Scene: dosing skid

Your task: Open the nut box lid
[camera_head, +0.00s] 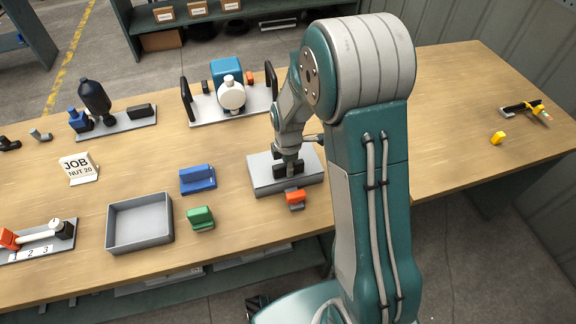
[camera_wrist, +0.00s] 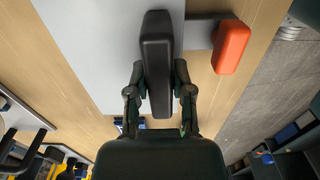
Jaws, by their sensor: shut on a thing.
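The nut box (camera_head: 262,184) is a low grey box near the table's front edge, left of my arm in the head view. Its flat grey lid (camera_wrist: 105,40) fills the left part of the wrist view and looks level. A black bar handle (camera_wrist: 157,60) stands on the lid. My gripper (camera_head: 288,170) is over the box, its fingers (camera_wrist: 160,95) shut on the handle from both sides. My arm hides part of the box. I cannot tell if there is a gap under the lid.
An orange block (camera_head: 295,197), also in the wrist view (camera_wrist: 232,47), sits close to the box's front. Blue (camera_head: 198,178) and green (camera_head: 201,217) blocks and an open grey tray (camera_head: 140,243) lie to the left. A pump unit (camera_head: 231,93) stands behind. The table's right side is mostly clear.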

